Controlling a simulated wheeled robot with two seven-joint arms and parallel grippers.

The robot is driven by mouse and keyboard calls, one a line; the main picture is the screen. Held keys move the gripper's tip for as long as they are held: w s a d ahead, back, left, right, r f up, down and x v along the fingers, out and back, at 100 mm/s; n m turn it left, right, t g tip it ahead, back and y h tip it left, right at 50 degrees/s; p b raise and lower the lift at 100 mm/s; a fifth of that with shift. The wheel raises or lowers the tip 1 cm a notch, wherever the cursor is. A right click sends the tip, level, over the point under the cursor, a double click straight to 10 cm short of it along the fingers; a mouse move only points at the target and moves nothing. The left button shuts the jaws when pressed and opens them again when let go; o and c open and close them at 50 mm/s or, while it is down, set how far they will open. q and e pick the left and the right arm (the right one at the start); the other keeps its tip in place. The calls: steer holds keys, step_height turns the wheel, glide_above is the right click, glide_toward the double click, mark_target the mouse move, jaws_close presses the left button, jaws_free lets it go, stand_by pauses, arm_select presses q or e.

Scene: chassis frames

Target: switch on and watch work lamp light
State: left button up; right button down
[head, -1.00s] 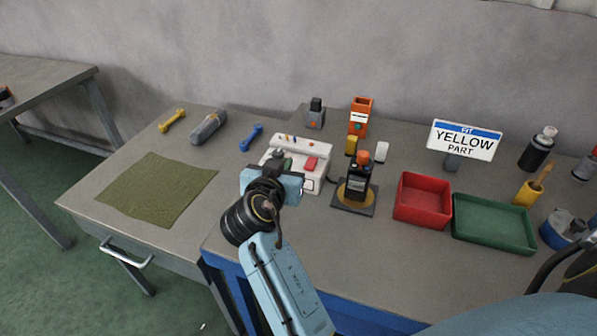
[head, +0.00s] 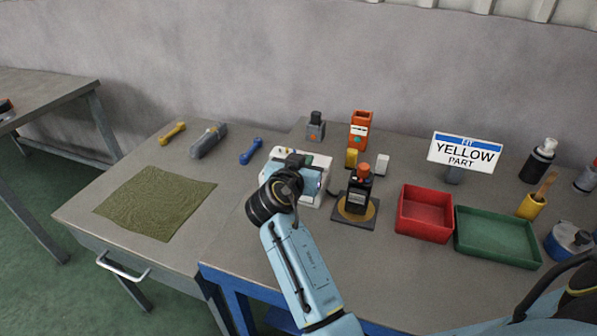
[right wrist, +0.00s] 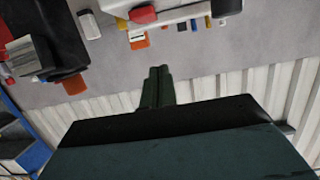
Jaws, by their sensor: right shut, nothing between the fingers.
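A white box (head: 322,160) with small coloured parts on top stands mid-table. Its red switch (right wrist: 143,14) shows at the top of the right wrist view; in the head view my wrist hides it. My right gripper (head: 297,160) is over the box, its dark fingers shut and empty. The closed fingers (right wrist: 158,85) appear apart from the switch in the right wrist view. No part is clearly recognizable as the work lamp, and I see no glow. My left gripper is not in view.
Right of the box stands a black device with an orange top (head: 359,192) on a dark plate. Beyond are a red tray (head: 425,232), a green tray (head: 497,258) and a sign (head: 465,150). A green mat (head: 155,203) lies left; bare tabletop separates it from the box.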

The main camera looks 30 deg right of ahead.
steer(key=shift+x, duration=1.15)
step_height(320, 180, down, 3)
steer(key=shift+r+b, duration=0.1)
steer(key=shift+b, duration=0.9)
steer(key=shift+f, duration=0.3)
steer(key=shift+f+b, duration=0.35)
steer(key=shift+b, duration=0.05)
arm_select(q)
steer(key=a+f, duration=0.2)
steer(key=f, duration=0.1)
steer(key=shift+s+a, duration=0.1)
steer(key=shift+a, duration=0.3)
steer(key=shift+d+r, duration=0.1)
